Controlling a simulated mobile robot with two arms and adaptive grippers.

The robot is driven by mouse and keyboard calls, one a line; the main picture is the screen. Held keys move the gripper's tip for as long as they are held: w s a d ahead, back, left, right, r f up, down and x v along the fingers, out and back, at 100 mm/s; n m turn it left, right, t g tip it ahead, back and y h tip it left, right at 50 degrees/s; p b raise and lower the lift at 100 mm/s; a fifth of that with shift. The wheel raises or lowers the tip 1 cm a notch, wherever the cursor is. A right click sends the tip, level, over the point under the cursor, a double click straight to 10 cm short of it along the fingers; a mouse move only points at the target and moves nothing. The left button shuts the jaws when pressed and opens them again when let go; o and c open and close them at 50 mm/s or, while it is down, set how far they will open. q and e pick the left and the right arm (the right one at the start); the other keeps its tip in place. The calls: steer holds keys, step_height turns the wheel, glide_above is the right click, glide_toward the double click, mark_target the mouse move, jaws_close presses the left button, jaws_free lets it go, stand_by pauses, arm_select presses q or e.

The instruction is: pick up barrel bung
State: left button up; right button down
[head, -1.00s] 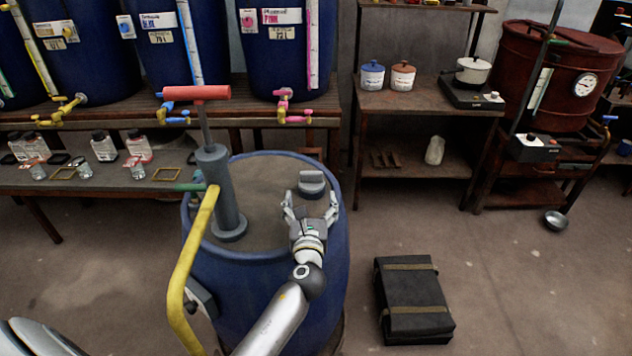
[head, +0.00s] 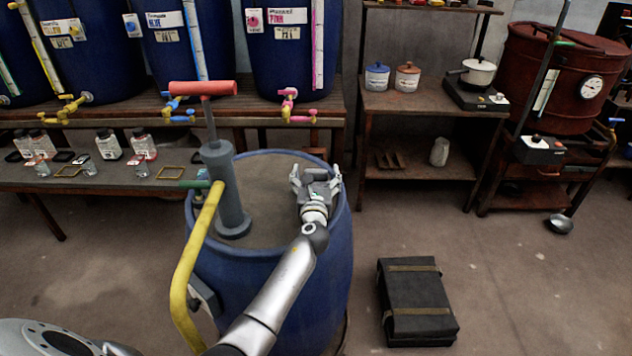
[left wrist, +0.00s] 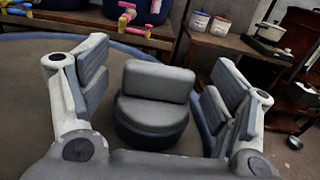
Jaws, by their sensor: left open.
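The barrel bung is a grey round plug with an upright tab grip. In the left wrist view the bung (left wrist: 152,112) stands between the two open fingers of my left gripper, with a gap on each side. In the head view my left gripper (head: 316,180) is over the right part of the blue barrel's top (head: 338,225), and its hand hides most of the bung. The gripper is open and holds nothing. My right gripper is not in view.
A grey hand pump (head: 228,190) with a red handle and a yellow hose (head: 190,265) stands on the barrel, left of my left gripper. A bench (head: 105,180) with bottles is behind left. A black case (head: 417,300) lies on the floor to the right.

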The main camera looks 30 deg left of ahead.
arm_select(q)
steer(key=c, duration=0.9)
steer(key=shift+c, duration=0.2)
